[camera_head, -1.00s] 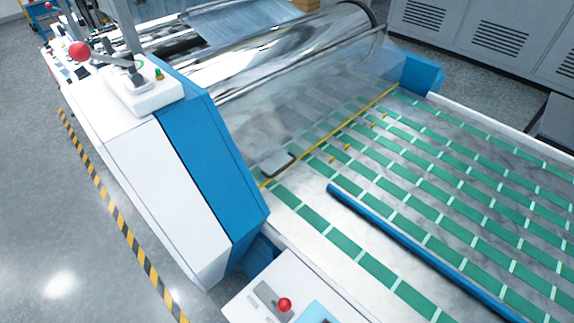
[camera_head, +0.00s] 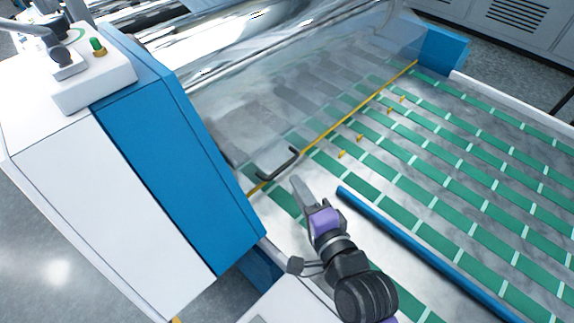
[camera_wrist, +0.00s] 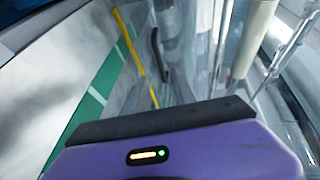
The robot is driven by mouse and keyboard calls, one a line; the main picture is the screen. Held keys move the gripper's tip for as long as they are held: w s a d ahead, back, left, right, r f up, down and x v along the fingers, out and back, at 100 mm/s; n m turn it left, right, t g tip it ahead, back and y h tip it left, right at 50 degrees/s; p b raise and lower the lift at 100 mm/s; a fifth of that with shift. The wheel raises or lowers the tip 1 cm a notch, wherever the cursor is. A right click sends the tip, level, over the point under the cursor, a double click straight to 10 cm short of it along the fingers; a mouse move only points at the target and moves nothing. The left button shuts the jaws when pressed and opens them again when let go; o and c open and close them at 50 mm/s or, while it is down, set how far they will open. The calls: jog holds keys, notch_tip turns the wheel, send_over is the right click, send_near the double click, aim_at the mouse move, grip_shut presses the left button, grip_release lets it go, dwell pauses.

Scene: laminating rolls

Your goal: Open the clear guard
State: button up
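The clear guard (camera_head: 300,105) is a see-through sheet sloping in front of the shiny rollers. Its lower edge is a yellow strip (camera_head: 335,126) lying close to the green-and-white bed, so the guard looks closed. A dark bent handle (camera_head: 278,163) sits near the left end of that edge. It also shows in the wrist view as a dark curved bar (camera_wrist: 160,55) ahead of my gripper. My gripper (camera_head: 299,188) is just below and right of the handle in the head view, seemingly apart from it. Its fingers appear edge-on, so their opening is unclear.
A blue and white side housing (camera_head: 165,150) stands close on the left, with a control box (camera_head: 95,75) on top. A blue bar (camera_head: 420,250) lies across the bed at the right of my arm.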

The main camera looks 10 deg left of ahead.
jog(key=x, duration=0.7)
jog(key=shift+w+a+p, duration=0.1)
jog(key=shift+w+p, duration=0.15)
jog(key=shift+p, duration=0.1)
grip_shut()
dwell(1.0)
